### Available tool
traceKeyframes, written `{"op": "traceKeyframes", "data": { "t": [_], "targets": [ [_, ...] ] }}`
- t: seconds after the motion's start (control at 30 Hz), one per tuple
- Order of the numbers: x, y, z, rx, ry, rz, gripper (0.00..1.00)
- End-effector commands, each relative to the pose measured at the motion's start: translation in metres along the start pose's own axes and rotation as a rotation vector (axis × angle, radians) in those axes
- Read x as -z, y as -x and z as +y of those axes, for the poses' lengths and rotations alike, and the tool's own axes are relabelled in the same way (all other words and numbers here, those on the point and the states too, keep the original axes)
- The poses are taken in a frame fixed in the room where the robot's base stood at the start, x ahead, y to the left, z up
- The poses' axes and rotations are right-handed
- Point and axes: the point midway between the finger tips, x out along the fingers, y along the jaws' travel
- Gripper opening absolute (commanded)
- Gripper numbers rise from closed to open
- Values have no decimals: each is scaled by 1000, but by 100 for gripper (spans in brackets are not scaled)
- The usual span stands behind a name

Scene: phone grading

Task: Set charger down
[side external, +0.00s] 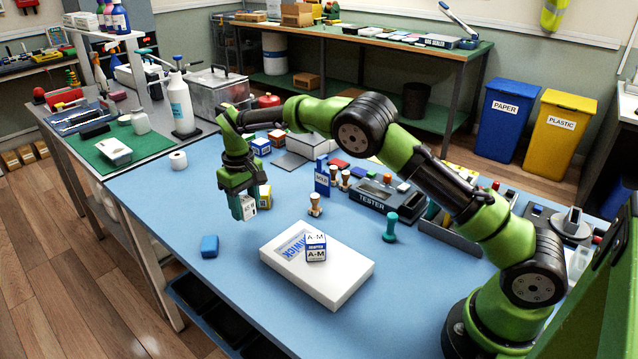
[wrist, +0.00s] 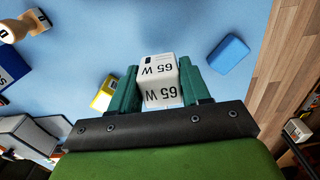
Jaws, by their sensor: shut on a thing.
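The charger (wrist: 160,82) is a white block marked "65 W". My gripper (wrist: 153,88) is shut on it, with one green finger on each side in the wrist view. In the side view my gripper (side external: 242,207) points down over the left part of the blue table (side external: 190,290), and the charger (side external: 248,205) shows between the fingers. I cannot tell whether its lower end touches the table.
A yellow block (side external: 265,197) is close beside my gripper. A blue block (side external: 209,246) lies to the front left. A wooden stamp (side external: 315,205) stands to the right.

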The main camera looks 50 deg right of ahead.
Motion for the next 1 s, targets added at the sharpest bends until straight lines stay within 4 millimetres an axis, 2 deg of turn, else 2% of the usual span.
{"op": "traceKeyframes", "data": {
  "t": [0.2, 0.3, 0.73, 0.77, 0.9, 1.0],
  "targets": [
    [-1, -35, 0, -1, 0, -3, 15],
    [0, -46, 0, -1, -1, -1, 15],
    [0, -53, 0, 0, -2, 1, 15],
    [0, -53, 0, 0, -2, 1, 48],
    [0, -53, 0, 0, -2, 1, 70],
    [0, -53, 0, 0, -2, 1, 72]
  ]
}}
